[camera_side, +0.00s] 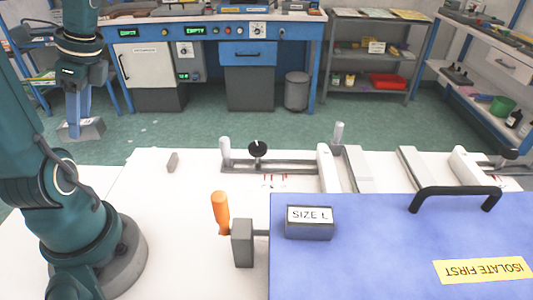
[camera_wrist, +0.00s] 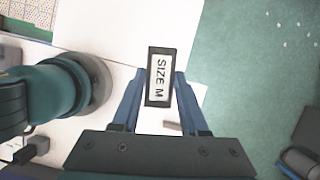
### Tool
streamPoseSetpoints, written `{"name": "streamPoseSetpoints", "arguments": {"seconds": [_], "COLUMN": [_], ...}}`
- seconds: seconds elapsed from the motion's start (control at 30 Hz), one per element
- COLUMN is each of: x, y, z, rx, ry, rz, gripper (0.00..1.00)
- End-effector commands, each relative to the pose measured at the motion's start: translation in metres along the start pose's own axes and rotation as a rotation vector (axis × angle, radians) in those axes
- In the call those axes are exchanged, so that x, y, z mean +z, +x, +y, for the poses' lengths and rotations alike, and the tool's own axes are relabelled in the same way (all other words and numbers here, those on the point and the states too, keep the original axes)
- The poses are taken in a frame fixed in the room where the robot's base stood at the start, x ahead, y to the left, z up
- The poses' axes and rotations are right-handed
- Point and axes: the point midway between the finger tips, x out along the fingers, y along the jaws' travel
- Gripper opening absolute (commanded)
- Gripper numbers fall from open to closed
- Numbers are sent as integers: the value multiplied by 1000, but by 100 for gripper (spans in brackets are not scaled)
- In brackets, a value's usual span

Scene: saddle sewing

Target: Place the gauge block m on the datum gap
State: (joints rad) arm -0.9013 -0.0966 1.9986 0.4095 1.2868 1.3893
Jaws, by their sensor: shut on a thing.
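My gripper (camera_side: 82,112) is at the upper left of the side view, raised and away from the fixtures. It is shut on the gauge block m (camera_side: 88,131), a grey block whose label is not readable there. In the wrist view the block (camera_wrist: 160,77) shows "SIZE M" on a white label, gripped between the two blue fingers. The datum gap is not marked by name. A grey rail fixture (camera_side: 270,167) with white posts, a black round knob and red marks in front stands on the white table, well to the right of my gripper.
A grey "SIZE L" block (camera_side: 309,223) sits on a blue panel (camera_side: 385,265) with a black handle (camera_side: 455,190). An orange-handled clamp (camera_side: 221,212) stands at the panel's left edge. A small grey piece (camera_side: 172,162) lies on the white table (camera_side: 170,220), whose left part is mostly clear.

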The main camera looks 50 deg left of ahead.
Motion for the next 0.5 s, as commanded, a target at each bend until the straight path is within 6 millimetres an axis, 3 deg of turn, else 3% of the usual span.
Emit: {"name": "streamPoseSetpoints", "arguments": {"seconds": [0.1, 0.23, 0.5], "x": [-21, -45, -77], "y": [-5, -7, -1], "z": [-24, -40, -44], "rx": [-8, -28, -65], "ry": [30, 77, 160], "rz": [-1, -2, -1], "gripper": [0, 0, 0]}}
